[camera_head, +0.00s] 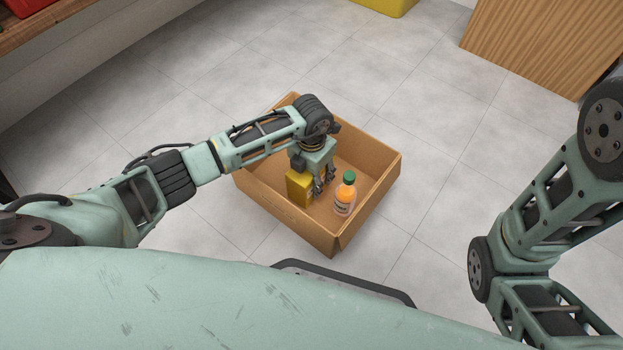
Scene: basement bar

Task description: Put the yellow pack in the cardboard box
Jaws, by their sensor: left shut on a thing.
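The yellow pack (299,190) is inside the cardboard box (372,205), near its left front wall. My left gripper (318,190) reaches down into the box and is shut on the pack. The fingers hide part of the pack's right side, and I cannot tell whether its bottom touches the box floor. The box stands open on the floor. My right arm is at the right edge, but its gripper is out of view.
An orange bottle with a green cap (345,193) stands in the box, just right of the gripper. A wooden panel (545,40) is at the upper right, a yellow container (385,6) at the top, and a wooden shelf (70,12) at the upper left. Tiled floor around the box is clear.

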